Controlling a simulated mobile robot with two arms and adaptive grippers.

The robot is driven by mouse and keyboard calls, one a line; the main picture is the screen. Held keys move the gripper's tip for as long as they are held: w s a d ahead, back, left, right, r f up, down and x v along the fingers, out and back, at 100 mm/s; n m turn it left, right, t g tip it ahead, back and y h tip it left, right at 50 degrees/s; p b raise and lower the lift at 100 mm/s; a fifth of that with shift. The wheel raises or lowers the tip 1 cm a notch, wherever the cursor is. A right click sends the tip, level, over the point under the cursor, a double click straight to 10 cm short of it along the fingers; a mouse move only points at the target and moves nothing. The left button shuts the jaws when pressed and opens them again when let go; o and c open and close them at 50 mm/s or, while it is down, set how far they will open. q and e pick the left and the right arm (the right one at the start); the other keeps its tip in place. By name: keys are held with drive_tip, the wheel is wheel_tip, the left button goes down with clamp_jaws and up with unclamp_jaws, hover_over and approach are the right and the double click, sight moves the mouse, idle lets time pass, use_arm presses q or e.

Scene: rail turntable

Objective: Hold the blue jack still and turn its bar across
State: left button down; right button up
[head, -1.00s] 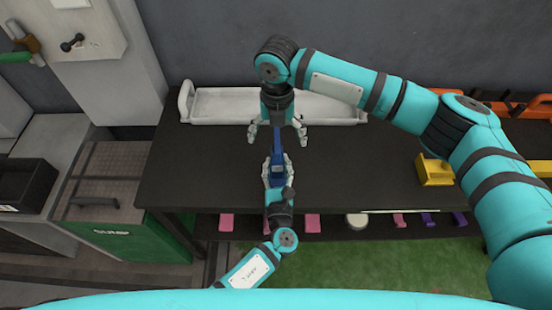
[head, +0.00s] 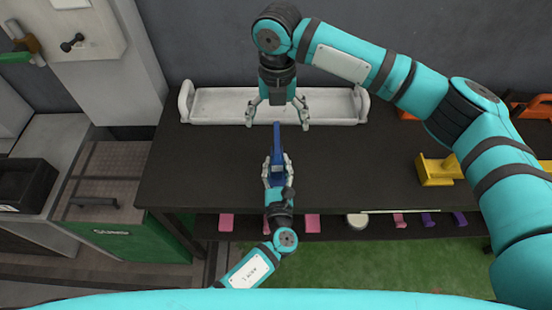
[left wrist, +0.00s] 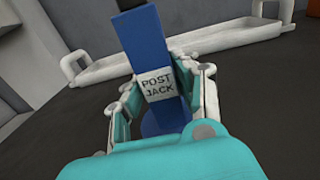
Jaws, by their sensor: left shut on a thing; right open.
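The blue jack (head: 277,158) stands on the dark bench, with a narrow blue length (head: 277,136) running from it toward the back. In the left wrist view the jack (left wrist: 150,45) is a blue post with a white "POST JACK" label, a dark piece at its top and a round blue foot on the bench. My left gripper (head: 277,172) is shut on the jack, fingers on both sides. My right gripper (head: 278,119) is open and empty, just beyond the far end of the blue length. I cannot tell the bar from the post for certain.
A long white tray (head: 222,106) lies at the back of the bench, close behind my right gripper. A yellow block (head: 435,170) sits on the right. The bench top (head: 350,165) is clear between the jack and the yellow block.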

use_arm(q)
drive_tip(key=c, duration=0.9)
unclamp_jaws()
drive_tip(key=s, duration=1.2)
drive_tip(key=shift+d, duration=0.2)
use_arm(e)
drive_tip(key=shift+f, duration=0.1)
